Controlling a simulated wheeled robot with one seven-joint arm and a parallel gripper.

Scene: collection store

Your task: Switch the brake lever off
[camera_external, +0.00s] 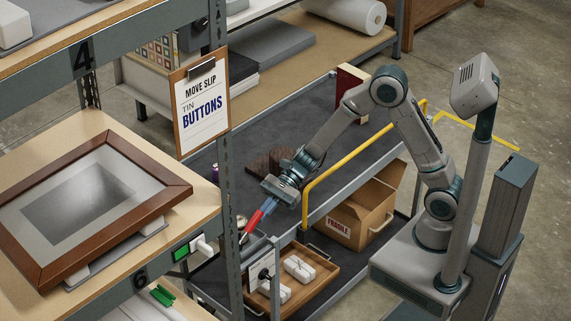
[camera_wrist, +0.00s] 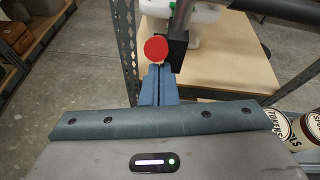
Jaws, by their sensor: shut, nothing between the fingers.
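The brake lever's red grip (camera_external: 252,223) shows in the external view just beyond my fingertips, at the near end of the cart beside the shelf post. In the wrist view a red round end (camera_wrist: 155,49) appears just above the fingertips, beside a black block and a dark bar. My gripper (camera_external: 266,208) points down and left with its blue fingers together and nothing between them. The fingers also show in the wrist view (camera_wrist: 160,72). They are very close to the red grip; I cannot tell whether they touch it.
A shelf post (camera_external: 227,190) stands close left of my gripper. A framed picture (camera_external: 90,195) lies on the shelf. The cart has a yellow rail (camera_external: 345,160), and its lower deck holds a cardboard box (camera_external: 362,212) and a wooden tray (camera_external: 318,283). Tins (camera_wrist: 302,130) show at right.

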